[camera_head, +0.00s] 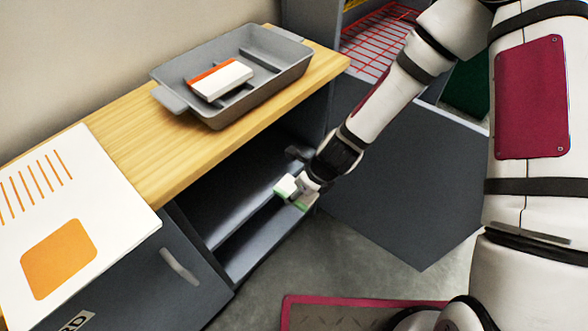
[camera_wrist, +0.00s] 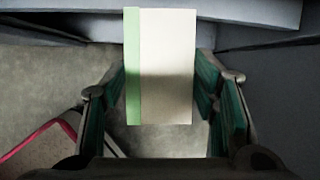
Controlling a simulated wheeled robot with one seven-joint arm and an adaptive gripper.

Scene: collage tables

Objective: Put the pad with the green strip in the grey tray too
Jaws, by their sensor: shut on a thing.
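My gripper (camera_head: 300,190) is shut on the pad with the green strip (camera_wrist: 168,66), in front of the open shelf of the cabinet. In the wrist view the pad is pale, with a green strip along its left edge, and lies between the two fingers. In the head view the pad (camera_head: 286,187) is small and partly hidden by the gripper. The grey tray (camera_head: 262,92) stands on the wooden top, up and left of the gripper. A white pad with an orange-red strip (camera_head: 222,80) lies inside the tray, towards its left part.
The wooden top (camera_head: 150,150) is bare in front of the tray. A white board with orange marks (camera_head: 115,215) lies at its left end. The cabinet's open shelf (camera_head: 235,215) is below. A red wire rack (camera_head: 375,40) is at the back right.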

